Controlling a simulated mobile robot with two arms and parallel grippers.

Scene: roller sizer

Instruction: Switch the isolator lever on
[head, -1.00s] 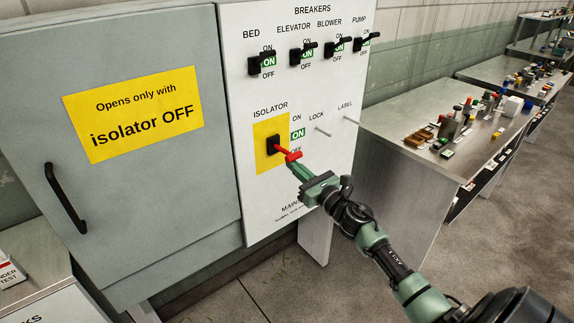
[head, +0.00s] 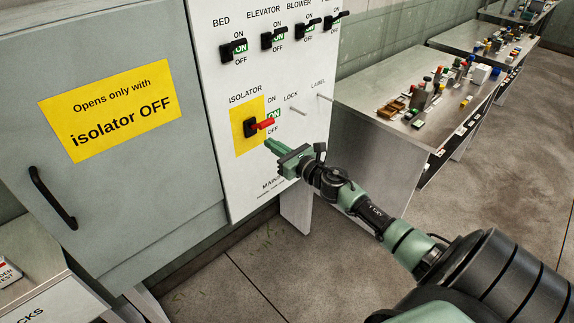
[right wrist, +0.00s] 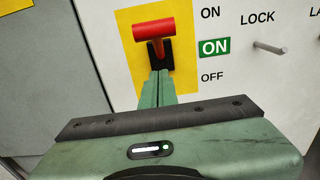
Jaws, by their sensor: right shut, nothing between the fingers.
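The isolator lever has a red handle (head: 264,124) on a black base, set on a yellow plate (head: 240,147) of the white panel. The handle points outward and slightly up in the head view. In the right wrist view the red handle (right wrist: 153,31) lies above the black base. A green ON label (right wrist: 214,47) shows beside it. My right gripper (head: 268,143) is shut and empty, its fingertips just below the handle. The fingertips (right wrist: 159,74) overlap the lower edge of the black base in the right wrist view; I cannot tell if they touch. My left gripper is out of view.
Several breaker levers (head: 267,40) line the panel above. Two pegs, LOCK (head: 297,111) and LABEL (head: 325,98), stick out right of the isolator. A grey cabinet door (head: 110,185) with a black handle is left. A metal table (head: 380,90) with small parts stands right.

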